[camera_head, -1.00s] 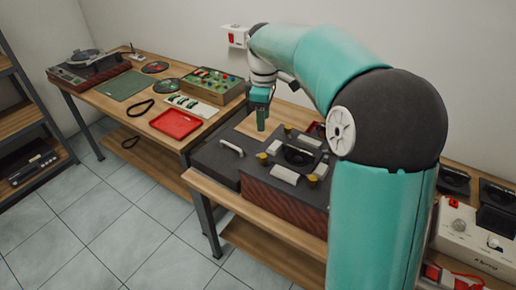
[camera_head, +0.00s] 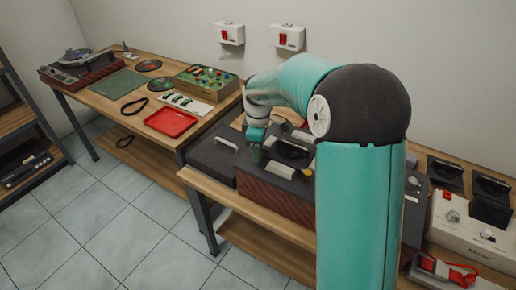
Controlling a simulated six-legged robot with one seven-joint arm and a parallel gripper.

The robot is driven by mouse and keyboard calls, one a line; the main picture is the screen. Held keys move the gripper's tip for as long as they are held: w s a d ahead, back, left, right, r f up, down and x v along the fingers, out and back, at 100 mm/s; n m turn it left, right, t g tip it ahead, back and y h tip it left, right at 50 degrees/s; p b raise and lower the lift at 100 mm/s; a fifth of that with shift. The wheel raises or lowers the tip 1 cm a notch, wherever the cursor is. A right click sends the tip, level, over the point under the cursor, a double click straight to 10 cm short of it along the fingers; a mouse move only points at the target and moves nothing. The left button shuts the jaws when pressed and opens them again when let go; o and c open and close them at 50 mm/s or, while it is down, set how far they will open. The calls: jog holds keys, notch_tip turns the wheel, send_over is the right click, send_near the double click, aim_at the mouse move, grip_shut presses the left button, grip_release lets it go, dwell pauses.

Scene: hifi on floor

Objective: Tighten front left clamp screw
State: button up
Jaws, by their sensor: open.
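A dark box-shaped unit (camera_head: 270,194) with a reddish ribbed front stands on the nearer wooden bench. A round black speaker part (camera_head: 291,151) sits on its top. In the earlier picture, yellow knobs and pale plates surround this part; the front left knob is now hidden behind my gripper or too small to tell. My gripper (camera_head: 256,153) is teal and points down over the left part of the unit's top. It is open. I cannot tell whether its fingers touch or surround a screw.
A dark lid with a pale handle (camera_head: 227,144) lies left of the unit. A red tray (camera_head: 170,122), a green component box (camera_head: 205,82) and a turntable (camera_head: 83,66) are on the far bench.

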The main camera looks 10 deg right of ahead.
jog(key=shift+w+f, duration=0.1)
jog(key=shift+f, duration=0.05)
grip_shut()
jog(key=c, duration=1)
grip_release()
